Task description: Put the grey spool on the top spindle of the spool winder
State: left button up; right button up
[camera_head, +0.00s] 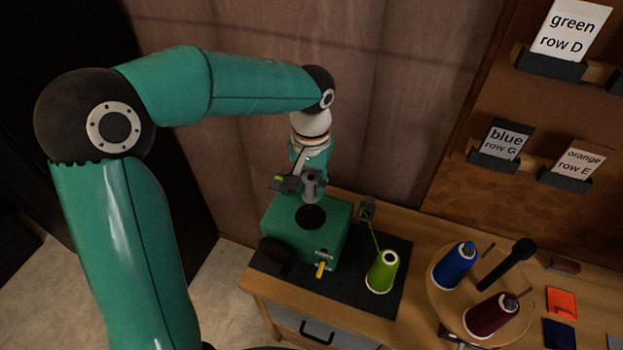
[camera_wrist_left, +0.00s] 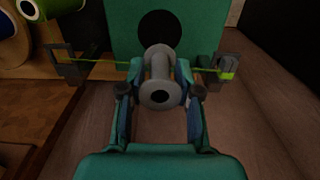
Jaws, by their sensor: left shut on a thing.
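The grey spool (camera_wrist_left: 159,96) is between the fingers of my left gripper (camera_wrist_left: 160,74), which is shut on it. In the head view the grey spool (camera_head: 311,184) and my left gripper (camera_head: 308,166) show small, at the green spool winder (camera_head: 279,221). The winder (camera_wrist_left: 126,38) also shows behind the spool in the wrist view, with a black round disc (camera_wrist_left: 160,24) on its face. I cannot make out the top spindle, and cannot tell whether the spool is around it or apart. My right gripper is out of view.
A green thread cone (camera_head: 382,272) stands right of the winder on a dark mat (camera_head: 345,300), its thread running up to a guide (camera_head: 367,209). A round wooden stand (camera_head: 440,300) with blue (camera_head: 453,266) and dark red (camera_head: 491,315) cones is farther right. A wall rises behind.

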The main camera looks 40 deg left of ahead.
aim_at(311, 205)
pick_arm(q)
notch_tip(311, 205, down, 6)
jog(key=b, duration=0.4)
jog(key=shift+f, duration=0.2)
jog(key=shift+s+f+b, duration=0.15)
jog(key=shift+b, duration=0.25)
dwell(0.4)
jog(key=shift+f, duration=0.15)
jog(key=o, duration=0.8)
